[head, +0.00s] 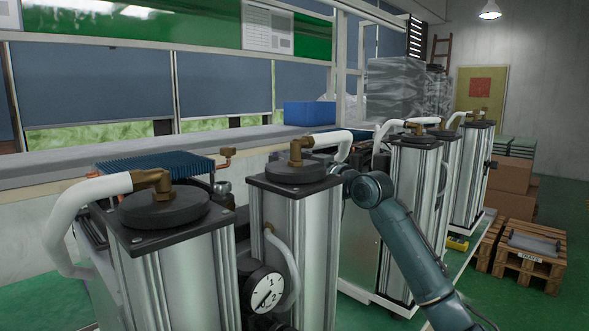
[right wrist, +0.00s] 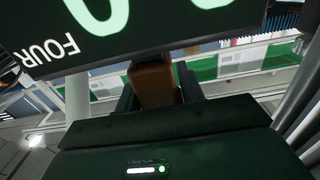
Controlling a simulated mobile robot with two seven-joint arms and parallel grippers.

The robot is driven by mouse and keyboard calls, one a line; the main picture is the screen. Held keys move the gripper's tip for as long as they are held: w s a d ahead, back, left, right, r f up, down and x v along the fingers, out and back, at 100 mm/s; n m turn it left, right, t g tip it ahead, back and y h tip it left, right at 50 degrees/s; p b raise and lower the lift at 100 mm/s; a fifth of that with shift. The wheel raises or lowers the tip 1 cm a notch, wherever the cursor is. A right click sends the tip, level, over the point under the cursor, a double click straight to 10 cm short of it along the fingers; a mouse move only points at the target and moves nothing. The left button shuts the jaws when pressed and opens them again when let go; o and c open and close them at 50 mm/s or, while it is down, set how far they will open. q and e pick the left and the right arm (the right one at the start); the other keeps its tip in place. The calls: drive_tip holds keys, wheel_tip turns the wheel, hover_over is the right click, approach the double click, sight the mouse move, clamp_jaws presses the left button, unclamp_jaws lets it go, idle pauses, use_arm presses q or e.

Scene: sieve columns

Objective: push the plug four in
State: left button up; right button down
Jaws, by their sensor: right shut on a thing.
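In the right wrist view, my right gripper (right wrist: 158,88) is shut on a brown block (right wrist: 153,82), which sits between its two dark fingers. A black panel (right wrist: 110,30) printed with FOUR and large pale green marks lies just beyond the block. I cannot tell whether the block is the plug itself or how far in it sits. In the head view, my right arm reaches up from the lower right, and its gripper is hidden behind a metal column (head: 297,235). My left gripper is in neither view.
Another tall column (head: 170,270) with a white hose stands at the front left. More columns (head: 415,190) stand behind my right arm. A dial gauge (head: 264,291) is fixed to the middle column. Pallets (head: 527,258) stand on the green floor at the right.

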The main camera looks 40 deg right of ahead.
use_arm(q)
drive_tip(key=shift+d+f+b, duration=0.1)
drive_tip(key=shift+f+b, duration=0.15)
drive_tip(key=shift+b, duration=0.05)
use_arm(e)
drive_tip(key=shift+f, duration=0.95)
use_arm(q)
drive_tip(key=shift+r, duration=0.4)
use_arm(e)
drive_tip(key=shift+a+f, duration=0.1)
drive_tip(key=c, duration=1.3)
unclamp_jaws()
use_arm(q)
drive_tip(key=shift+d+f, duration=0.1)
use_arm(e)
drive_tip(key=shift+o, duration=1.3)
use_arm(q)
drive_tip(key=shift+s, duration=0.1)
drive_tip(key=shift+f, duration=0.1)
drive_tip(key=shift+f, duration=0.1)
use_arm(e)
drive_tip(key=shift+s, duration=0.15)
